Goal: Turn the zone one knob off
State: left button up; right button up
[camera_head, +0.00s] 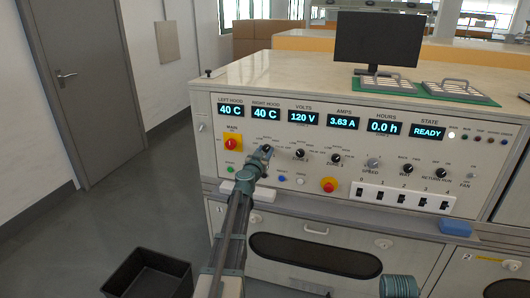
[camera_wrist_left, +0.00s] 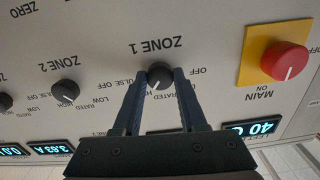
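The zone one knob (camera_wrist_left: 160,76) is a small dark round knob on the pale panel, seen upside down in the left wrist view. Its white pointer mark faces lower left in that view, near the partly hidden "HI" lettering; "OFF" is printed to its right. My left gripper (camera_wrist_left: 161,74) has one finger on each side of the knob, close against it, with no clear gap. In the head view my left gripper (camera_head: 266,150) covers much of the zone one area.
The red main switch (camera_wrist_left: 286,61) on its yellow plate is beside the knob. The zone two knob (camera_wrist_left: 65,91) is on the other side. A black bin (camera_head: 150,275) stands on the floor.

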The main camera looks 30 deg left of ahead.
pick_arm(q)
grip_shut()
jog(key=shift+n, duration=0.4)
jog(key=n, duration=1.6)
jog(key=shift+n, duration=0.3)
jog(key=n, duration=0.6)
jog(key=shift+n, duration=0.4)
